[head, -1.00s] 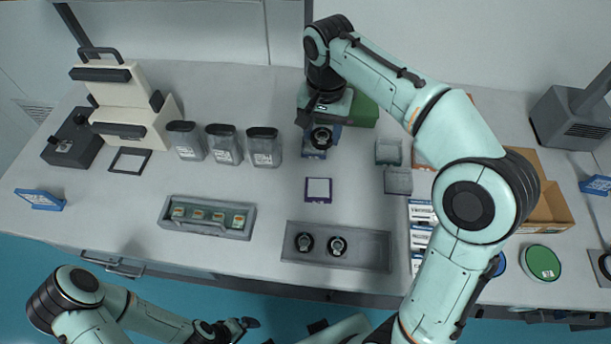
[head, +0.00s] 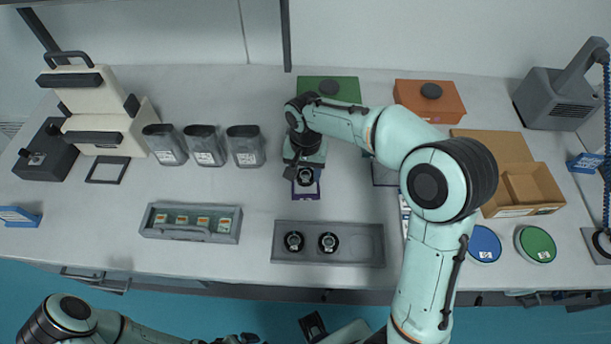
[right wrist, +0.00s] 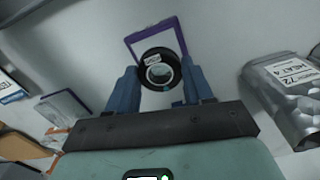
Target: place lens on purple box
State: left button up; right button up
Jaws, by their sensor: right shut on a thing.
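A round black-rimmed lens (head: 305,177) is between the fingers of my right gripper (head: 304,174). The right wrist view shows the lens (right wrist: 160,72) gripped between the two blue fingers (right wrist: 158,88), with a small white label on its rim. I cannot tell whether lens and box touch. My left gripper (head: 240,339) is at the bottom edge, partly cut off.
A grey tray (head: 362,245) with two round black-rimmed pieces lies in front of the purple box. Left stand a slotted case (head: 151,232) and several grey jars (head: 246,147). Behind are a green box (head: 340,90) and an orange box (head: 412,97); right, an open carton (head: 535,190).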

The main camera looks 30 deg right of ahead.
aim_at(305, 175)
pick_arm(q)
jog(key=shift+s+f, duration=0.1)
pick_arm(e)
jog(key=shift+f, duration=1.2)
pick_arm(q)
jog(key=shift+f, duration=0.1)
pick_arm(e)
jog(key=o, duration=1)
jog(key=shift+f, duration=0.15)
jog(key=shift+o, duration=0.2)
jog(key=shift+r, duration=0.2)
pick_arm(q)
jog(key=shift+w+r+p, duration=0.3)
jog(key=shift+r+p, duration=0.05)
jog(key=shift+r, duration=0.2)
jog(key=shift+w+r+p, duration=0.25)
jog(key=shift+r+p, duration=0.1)
jog(key=shift+r, duration=0.15)
pick_arm(e)
notch_tip(305, 175, up, 12)
